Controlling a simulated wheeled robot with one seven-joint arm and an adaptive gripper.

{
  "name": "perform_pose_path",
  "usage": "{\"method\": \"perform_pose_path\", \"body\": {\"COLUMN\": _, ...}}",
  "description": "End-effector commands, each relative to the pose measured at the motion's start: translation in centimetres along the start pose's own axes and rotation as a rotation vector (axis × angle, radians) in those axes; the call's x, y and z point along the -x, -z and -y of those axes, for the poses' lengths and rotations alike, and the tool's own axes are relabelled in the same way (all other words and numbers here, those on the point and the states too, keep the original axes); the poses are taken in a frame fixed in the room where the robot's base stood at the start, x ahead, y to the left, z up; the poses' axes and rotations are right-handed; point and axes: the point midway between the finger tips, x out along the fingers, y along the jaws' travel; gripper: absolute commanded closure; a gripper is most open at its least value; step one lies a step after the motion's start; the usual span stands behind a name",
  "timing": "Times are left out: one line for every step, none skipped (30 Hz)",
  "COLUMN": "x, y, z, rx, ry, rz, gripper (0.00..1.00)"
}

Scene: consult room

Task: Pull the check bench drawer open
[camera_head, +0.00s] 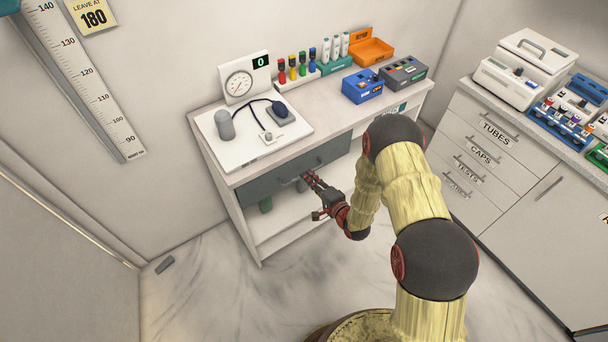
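The check bench (215,138) is a white bench against the wall, with a dark grey drawer front (262,188) under its top. The drawer front looks flush with the bench. Its handle (291,180) is a thin bar, partly hidden by my fingers. My gripper (309,178) has red and dark fingers that reach to the right part of the handle. The fingertips are too small in view to tell whether they are closed around the bar or only beside it.
A dial gauge (239,86), a cuff board (240,148) and blue (362,88) and grey (403,72) boxes stand on the bench. A labelled cabinet (490,150) stands right. Floor (205,285) before the bench is mostly clear.

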Motion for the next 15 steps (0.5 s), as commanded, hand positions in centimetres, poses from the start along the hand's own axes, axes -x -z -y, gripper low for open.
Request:
{"method": "perform_pose_path", "body": {"x": -0.9, "y": -0.1, "z": 0.0, "rx": 0.002, "ry": 0.002, "rz": 0.002, "gripper": 0.88}}
{"method": "perform_pose_path", "body": {"x": -1.3, "y": -0.1, "z": 0.0, "rx": 0.003, "ry": 0.003, "rz": 0.002, "gripper": 0.88}}
{"method": "perform_pose_path", "body": {"x": -1.8, "y": -0.1, "z": 0.0, "rx": 0.002, "ry": 0.002, "rz": 0.002, "gripper": 0.88}}
{"method": "perform_pose_path", "body": {"x": -2.1, "y": -0.1, "z": -0.1, "rx": 0.002, "ry": 0.0, "rz": 0.001, "gripper": 0.88}}
{"method": "perform_pose_path", "body": {"x": -2.4, "y": -0.1, "z": -0.1, "rx": 0.002, "ry": 0.0, "rz": 0.001, "gripper": 0.88}}
{"method": "perform_pose_path", "body": {"x": -2.7, "y": 0.0, "z": 0.0, "rx": 0.001, "ry": 0.001, "rz": 0.001, "gripper": 0.88}}
{"method": "perform_pose_path", "body": {"x": -3.0, "y": 0.0, "z": 0.0, "rx": 0.001, "ry": 0.001, "rz": 0.001, "gripper": 0.88}}
{"method": "perform_pose_path", "body": {"x": -3.1, "y": 0.0, "z": 0.0, "rx": 0.001, "ry": 0.002, "rz": 0.0, "gripper": 0.88}}
{"method": "perform_pose_path", "body": {"x": -3.3, "y": 0.0, "z": 0.1, "rx": 0.001, "ry": 0.002, "rz": 0.0, "gripper": 0.88}}
{"method": "perform_pose_path", "body": {"x": -3.4, "y": 0.0, "z": 0.1, "rx": 0.001, "ry": 0.001, "rz": 0.0, "gripper": 0.88}}
{"method": "perform_pose_path", "body": {"x": -3.4, "y": 0.0, "z": 0.1, "rx": 0.001, "ry": 0.001, "rz": 0.0, "gripper": 0.88}}
{"method": "perform_pose_path", "body": {"x": -3.4, "y": 0.0, "z": 0.1, "rx": 0.001, "ry": 0.001, "rz": 0.0, "gripper": 0.88}}
{"method": "perform_pose_path", "body": {"x": -3.5, "y": 0.0, "z": 0.1, "rx": 0.001, "ry": 0.001, "rz": -0.001, "gripper": 0.88}}
{"method": "perform_pose_path", "body": {"x": -3.5, "y": 0.0, "z": 0.1, "rx": 0.001, "ry": 0.0, "rz": -0.001, "gripper": 0.88}}
{"method": "perform_pose_path", "body": {"x": -3.4, "y": 0.0, "z": 0.1, "rx": 0.001, "ry": 0.0, "rz": -0.001, "gripper": 0.88}}
